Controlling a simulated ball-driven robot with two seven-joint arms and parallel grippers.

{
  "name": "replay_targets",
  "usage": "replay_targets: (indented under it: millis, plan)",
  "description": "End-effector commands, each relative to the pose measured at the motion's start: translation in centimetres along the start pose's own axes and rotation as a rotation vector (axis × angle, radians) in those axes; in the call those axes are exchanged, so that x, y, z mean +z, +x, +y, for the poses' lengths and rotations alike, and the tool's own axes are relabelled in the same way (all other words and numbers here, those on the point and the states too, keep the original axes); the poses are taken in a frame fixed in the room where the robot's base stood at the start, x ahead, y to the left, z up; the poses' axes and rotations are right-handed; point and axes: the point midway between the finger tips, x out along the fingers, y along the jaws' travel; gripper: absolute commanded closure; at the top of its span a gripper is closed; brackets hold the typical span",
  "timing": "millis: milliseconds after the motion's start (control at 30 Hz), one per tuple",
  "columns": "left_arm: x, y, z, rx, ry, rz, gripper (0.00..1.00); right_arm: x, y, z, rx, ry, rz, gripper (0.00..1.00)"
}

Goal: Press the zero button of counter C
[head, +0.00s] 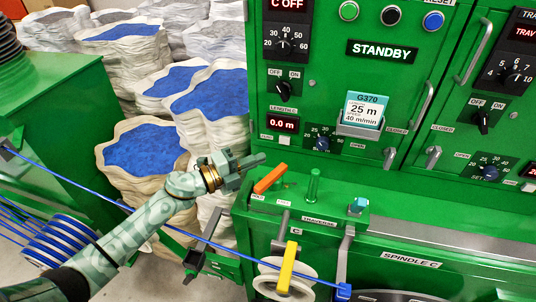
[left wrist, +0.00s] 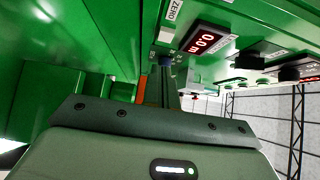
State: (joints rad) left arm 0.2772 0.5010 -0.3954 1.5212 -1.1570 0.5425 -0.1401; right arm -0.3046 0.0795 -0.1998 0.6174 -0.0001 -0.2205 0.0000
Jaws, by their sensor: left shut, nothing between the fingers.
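Counter C's red display (head: 282,124) reads 0.0 m on the green cabinet under the LENGTH C label. It also shows in the left wrist view (left wrist: 206,39). Beside it there are a ZERO label (left wrist: 174,10) and a small pale square (left wrist: 166,34) that looks like the zero button. My left gripper (head: 262,159) is shut and empty. It is below and to the left of the display in the head view, apart from the panel as far as I can tell. Its fingers (left wrist: 168,72) point toward the panel near the button. My right gripper is not in view.
An orange lever (head: 270,179), a green post (head: 313,186) and a yellow lever (head: 288,266) stand close to my left gripper. A STANDBY sign (head: 382,51) and a G370 card (head: 362,110) are on the cabinet.

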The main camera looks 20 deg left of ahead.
Motion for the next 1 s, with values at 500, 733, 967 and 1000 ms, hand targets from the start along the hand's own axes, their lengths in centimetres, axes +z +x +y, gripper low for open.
replay_targets:
  millis: [500,733,967,1000]
  plan:
    - [-0.1,-5.2,0.1,0.001,-0.002,0.001,1.00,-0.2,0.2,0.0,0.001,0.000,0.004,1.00]
    - [-0.1,-5.2,0.1,0.001,-0.002,0.001,1.00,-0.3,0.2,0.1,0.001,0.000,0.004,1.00]
    - [-0.1,-5.2,0.1,0.001,-0.002,0.001,1.00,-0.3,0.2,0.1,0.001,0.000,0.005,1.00]
    - [-0.1,-5.2,0.1,0.001,-0.002,0.001,1.00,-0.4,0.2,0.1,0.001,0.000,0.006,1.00]
